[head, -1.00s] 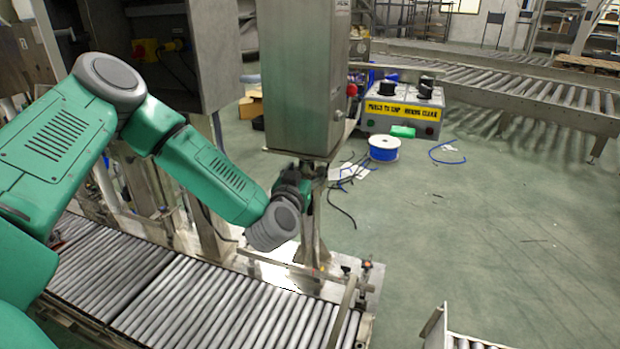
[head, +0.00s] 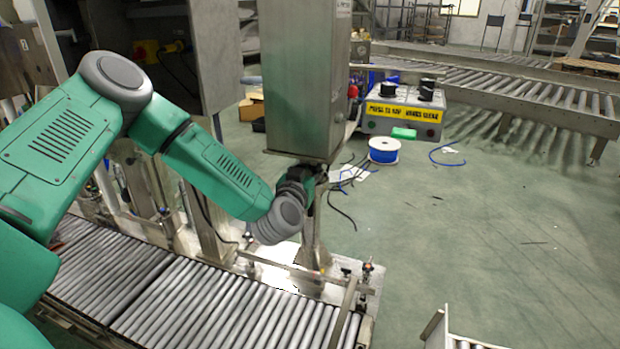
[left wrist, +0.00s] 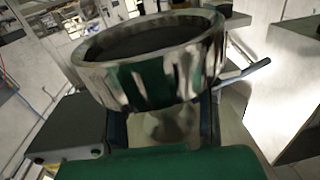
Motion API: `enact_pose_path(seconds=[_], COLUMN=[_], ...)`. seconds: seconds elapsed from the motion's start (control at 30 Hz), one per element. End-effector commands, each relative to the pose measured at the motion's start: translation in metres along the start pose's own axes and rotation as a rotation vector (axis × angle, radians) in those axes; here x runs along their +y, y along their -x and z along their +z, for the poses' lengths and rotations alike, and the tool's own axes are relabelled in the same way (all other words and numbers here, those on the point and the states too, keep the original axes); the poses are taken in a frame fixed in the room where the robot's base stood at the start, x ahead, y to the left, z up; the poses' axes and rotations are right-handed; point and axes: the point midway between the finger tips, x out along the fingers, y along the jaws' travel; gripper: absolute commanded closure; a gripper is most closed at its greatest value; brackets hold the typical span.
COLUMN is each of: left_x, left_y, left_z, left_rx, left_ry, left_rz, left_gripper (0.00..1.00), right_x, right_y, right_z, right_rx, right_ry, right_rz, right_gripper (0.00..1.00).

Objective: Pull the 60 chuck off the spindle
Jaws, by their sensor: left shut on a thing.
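My left gripper (head: 311,182) is at the lower end of the tall steel housing (head: 303,80) in the head view, beside the upright post beneath it. In the left wrist view a shiny round metal piece, which looks like the chuck (left wrist: 150,78), has a wide dark opening and a narrower neck below. My left gripper (left wrist: 160,124) is shut on it, with a dark finger on each side of the neck. The gripper hides the chuck in the head view. I cannot make out a 60 mark or the spindle. My right gripper is not in view.
A roller conveyor (head: 215,310) runs below my left arm. A metal rail (head: 290,268) crosses near the post's foot. A control box with a yellow label (head: 404,112) and a blue cable spool (head: 384,150) are on the floor behind. The floor at right is mostly clear.

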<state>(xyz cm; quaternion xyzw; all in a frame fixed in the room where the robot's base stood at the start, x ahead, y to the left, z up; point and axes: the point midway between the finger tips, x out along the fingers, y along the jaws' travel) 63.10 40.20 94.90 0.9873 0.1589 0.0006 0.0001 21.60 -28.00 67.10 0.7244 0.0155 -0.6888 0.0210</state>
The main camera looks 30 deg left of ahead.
Motion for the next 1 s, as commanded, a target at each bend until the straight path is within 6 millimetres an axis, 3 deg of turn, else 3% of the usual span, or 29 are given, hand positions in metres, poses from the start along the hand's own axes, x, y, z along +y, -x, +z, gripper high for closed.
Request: enact_pose_path(seconds=[0.57,1.0], left_x=[-0.001,0.0], left_y=[0.0,0.0], left_z=[0.004,0.019], left_rx=[0.001,0.004], left_ry=[0.002,0.001], left_rz=[-0.003,-0.003], left_gripper=[1.0,1.0], right_x=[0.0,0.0], right_y=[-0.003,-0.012], right_z=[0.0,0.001], right_rx=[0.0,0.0], right_ry=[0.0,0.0], right_rz=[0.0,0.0], right_gripper=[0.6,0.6])
